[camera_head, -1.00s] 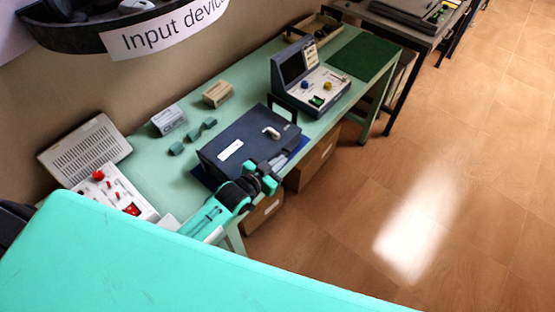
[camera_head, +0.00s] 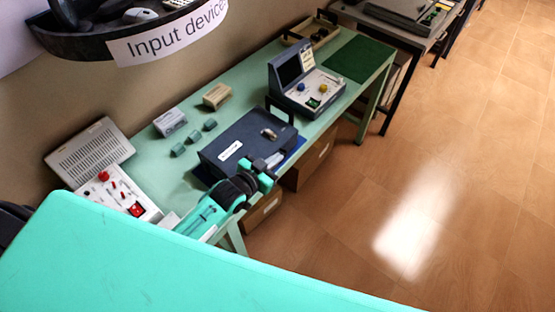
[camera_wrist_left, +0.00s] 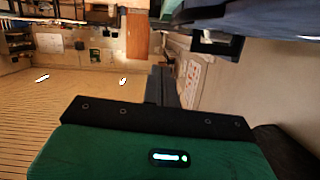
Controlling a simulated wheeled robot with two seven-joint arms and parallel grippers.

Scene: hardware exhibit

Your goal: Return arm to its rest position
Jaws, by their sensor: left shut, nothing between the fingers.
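My left gripper (camera_head: 270,164) is shut and empty. It is at the front edge of the green table (camera_head: 146,166), by the near side of a dark blue case (camera_head: 232,132). In the head view it overlaps the case's right front corner; I cannot tell if they touch. In the left wrist view the shut fingers (camera_wrist_left: 162,86) point out over the room, with nothing between them. My right gripper is not in view.
A console with a screen (camera_head: 306,84), small teal blocks (camera_head: 194,137) and a panel with red controls (camera_head: 116,193) stand on the table. Cardboard boxes (camera_head: 311,162) sit below it. A shelf labelled "Input devices" (camera_head: 168,35) hangs above. The wooden floor at right is clear.

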